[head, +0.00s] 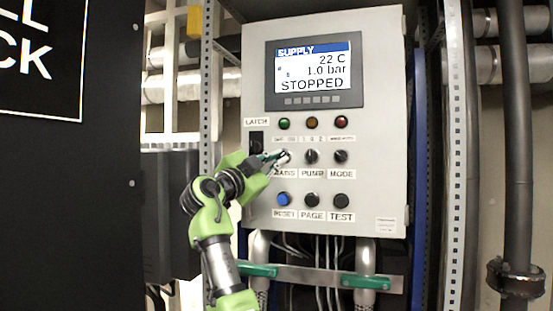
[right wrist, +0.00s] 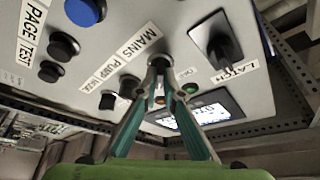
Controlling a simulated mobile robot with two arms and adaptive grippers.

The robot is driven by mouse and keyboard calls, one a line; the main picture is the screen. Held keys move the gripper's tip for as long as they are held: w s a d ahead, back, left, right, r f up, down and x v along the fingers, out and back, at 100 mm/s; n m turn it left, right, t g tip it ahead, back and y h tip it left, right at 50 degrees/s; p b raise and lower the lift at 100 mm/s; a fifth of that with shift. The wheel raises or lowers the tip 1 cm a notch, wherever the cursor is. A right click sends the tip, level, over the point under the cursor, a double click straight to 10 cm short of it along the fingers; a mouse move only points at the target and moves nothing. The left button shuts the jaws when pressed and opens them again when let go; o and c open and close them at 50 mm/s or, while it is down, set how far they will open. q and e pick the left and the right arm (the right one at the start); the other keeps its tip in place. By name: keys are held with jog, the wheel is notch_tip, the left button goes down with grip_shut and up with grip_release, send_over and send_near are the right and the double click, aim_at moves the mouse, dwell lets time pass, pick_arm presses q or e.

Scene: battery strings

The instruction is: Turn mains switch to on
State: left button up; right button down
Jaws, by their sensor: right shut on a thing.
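The mains switch (head: 285,156) is a dark rotary knob above the MAINS label on the grey control panel (head: 375,75). My right gripper (head: 280,157) reaches it from the lower left and hides part of it. In the right wrist view the two fingertips (right wrist: 162,78) close in on the mains knob (right wrist: 160,62) from both sides, and the gripper is shut on it. The knob's exact pointer angle is hidden by the fingers. The display (head: 313,70) reads SUPPLY, 22 C, 1.0 bar, STOPPED. My left gripper is not in view.
The pump knob (head: 312,156) and mode knob (head: 341,156) sit close to the right of the mains knob. A black latch (head: 256,141) is close to its left. The blue reset button (head: 283,199) is below. A dark panel (head: 70,200) stands at the left.

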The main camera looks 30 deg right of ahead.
dwell(0.3)
jog(key=c, duration=2.2)
grip_release()
jog(key=shift+a, duration=0.1)
jog(key=v, duration=1.2)
